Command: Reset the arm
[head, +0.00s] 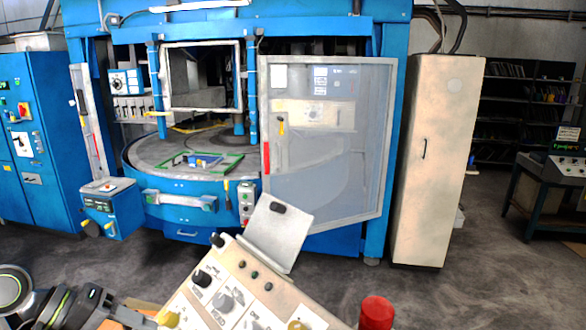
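My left arm comes in at the bottom left corner. Its dark gripper end (128,318) is low in the picture, beside the left edge of a tilted beige control panel (262,300). The fingertips are too small and too much overlapped to tell whether they are open or shut, or whether they touch the panel. My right arm and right gripper are not in view.
The panel carries several knobs, a grey plate (277,236) and a red button (376,312). Behind stands a blue machine (180,187) with a round table and a clear door (330,180). A beige cabinet (432,180) stands right. Grey floor between is clear.

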